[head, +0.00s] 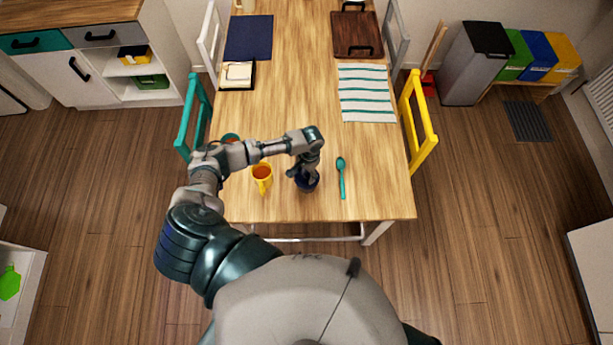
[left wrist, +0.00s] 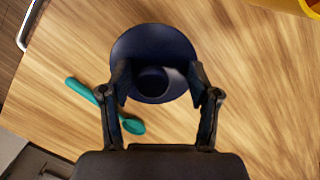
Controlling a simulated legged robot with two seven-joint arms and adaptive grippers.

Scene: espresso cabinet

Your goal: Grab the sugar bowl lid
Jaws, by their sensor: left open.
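The sugar bowl (head: 308,186) is small, round and dark blue. It stands near the front edge of the wooden table, partly hidden by my left gripper (head: 302,172) just above it. In the left wrist view, its dark blue round lid (left wrist: 152,42) lies below my open left gripper (left wrist: 160,76), with a smaller round shape, which looks like the knob, between the two fingers. I cannot tell whether either finger touches it. My right gripper is out of view.
A striped cloth (head: 367,97), a dark blue mat (head: 249,38) and a brown tray (head: 356,38) lie farther back. The table's middle is clear.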

